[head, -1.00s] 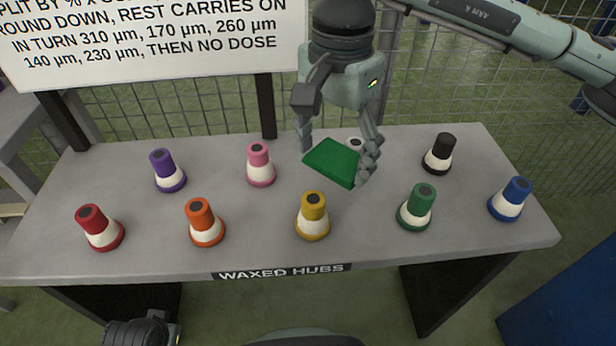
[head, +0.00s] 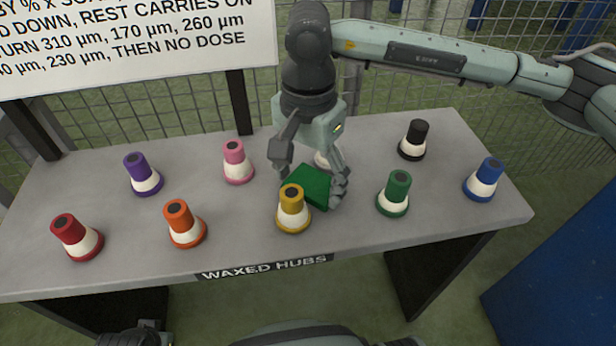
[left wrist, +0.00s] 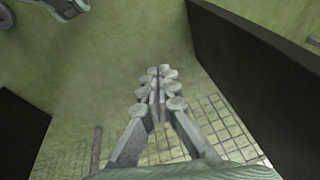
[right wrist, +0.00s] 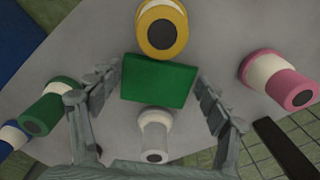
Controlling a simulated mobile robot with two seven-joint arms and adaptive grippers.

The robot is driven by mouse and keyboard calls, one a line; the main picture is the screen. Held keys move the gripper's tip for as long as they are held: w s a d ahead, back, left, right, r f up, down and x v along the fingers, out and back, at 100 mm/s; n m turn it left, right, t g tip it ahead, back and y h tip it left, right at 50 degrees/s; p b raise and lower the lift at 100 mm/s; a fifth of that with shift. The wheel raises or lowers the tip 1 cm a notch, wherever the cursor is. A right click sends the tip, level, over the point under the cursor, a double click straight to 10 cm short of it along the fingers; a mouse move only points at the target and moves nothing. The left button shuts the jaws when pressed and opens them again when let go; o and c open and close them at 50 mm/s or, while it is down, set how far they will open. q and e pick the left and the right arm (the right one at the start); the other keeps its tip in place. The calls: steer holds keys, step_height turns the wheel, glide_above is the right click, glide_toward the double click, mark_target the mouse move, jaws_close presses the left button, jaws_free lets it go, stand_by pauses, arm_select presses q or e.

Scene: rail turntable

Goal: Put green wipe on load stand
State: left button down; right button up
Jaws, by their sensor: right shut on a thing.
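The green wipe (head: 306,186) is a flat green pad held between the fingers of my right gripper (head: 311,185), close behind the yellow hub. In the right wrist view the wipe (right wrist: 159,81) lies across the gap between the fingers, between the yellow hub and the white hub. My right gripper is shut on it. Whether the wipe touches the table top cannot be told. My left gripper (left wrist: 157,82) has its fingertips together with nothing visible between them, low by the dark table legs. I cannot make out a load stand in these views.
A grey table (head: 343,228) labelled "WAXED HUBS" carries several coloured hubs, including yellow (head: 293,210), green (head: 395,193), pink (head: 236,163) and mostly hidden white (right wrist: 155,136). A sign (head: 130,40) and mesh fence stand behind. A blue box (head: 560,275) is at right.

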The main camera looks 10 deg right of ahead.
steer(key=o, duration=1)
